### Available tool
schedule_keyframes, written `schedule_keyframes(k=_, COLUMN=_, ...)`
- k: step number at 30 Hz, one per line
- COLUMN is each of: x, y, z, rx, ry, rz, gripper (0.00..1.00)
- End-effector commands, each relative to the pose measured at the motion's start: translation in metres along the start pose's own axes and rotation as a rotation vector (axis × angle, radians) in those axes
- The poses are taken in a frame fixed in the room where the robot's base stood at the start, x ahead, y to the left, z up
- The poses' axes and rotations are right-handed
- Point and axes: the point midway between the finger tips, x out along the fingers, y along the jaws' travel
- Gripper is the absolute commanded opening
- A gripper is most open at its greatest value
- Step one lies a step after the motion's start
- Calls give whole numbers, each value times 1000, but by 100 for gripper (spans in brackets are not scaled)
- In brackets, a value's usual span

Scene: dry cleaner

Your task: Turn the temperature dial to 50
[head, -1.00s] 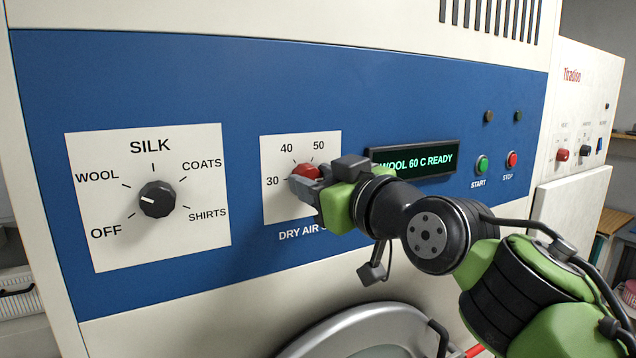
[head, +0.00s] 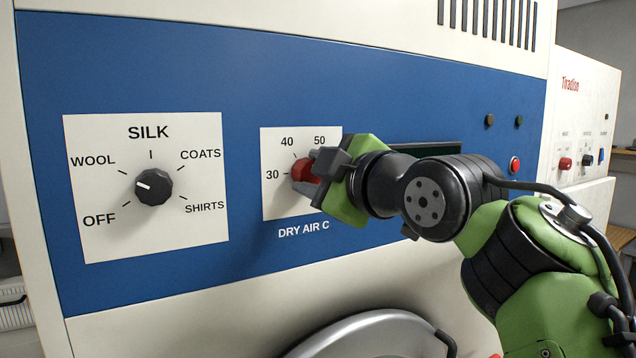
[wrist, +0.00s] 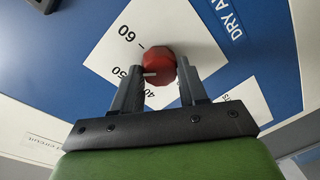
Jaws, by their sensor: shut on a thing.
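The red temperature dial (head: 304,170) sits on the white DRY AIR C plate (head: 276,200), with 30, 40 and 50 visible in the head view. My gripper (wrist: 158,80) is shut on the dial, one finger on each side, as the wrist view shows. There the dial (wrist: 160,62) has a white pointer line that points roughly toward the 50 label, between 40 and 60. In the head view my gripper (head: 312,172) covers the right part of the dial and its plate, so the pointer is hidden there.
A black program knob (head: 154,187) is on the left plate. The display (head: 430,149) is mostly hidden behind my arm. The red stop button (head: 514,166) is right of it. A round metal door rim (head: 370,335) lies below the panel.

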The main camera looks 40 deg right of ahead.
Motion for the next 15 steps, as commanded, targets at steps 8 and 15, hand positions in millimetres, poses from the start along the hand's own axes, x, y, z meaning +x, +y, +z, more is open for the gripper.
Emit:
schedule_keyframes(k=8, x=0, y=-1, z=0, rx=-143, ry=-12, rz=-3, gripper=12)
schedule_keyframes(k=15, x=0, y=-1, z=-1, rx=-196, ry=-16, rz=-4, gripper=12)
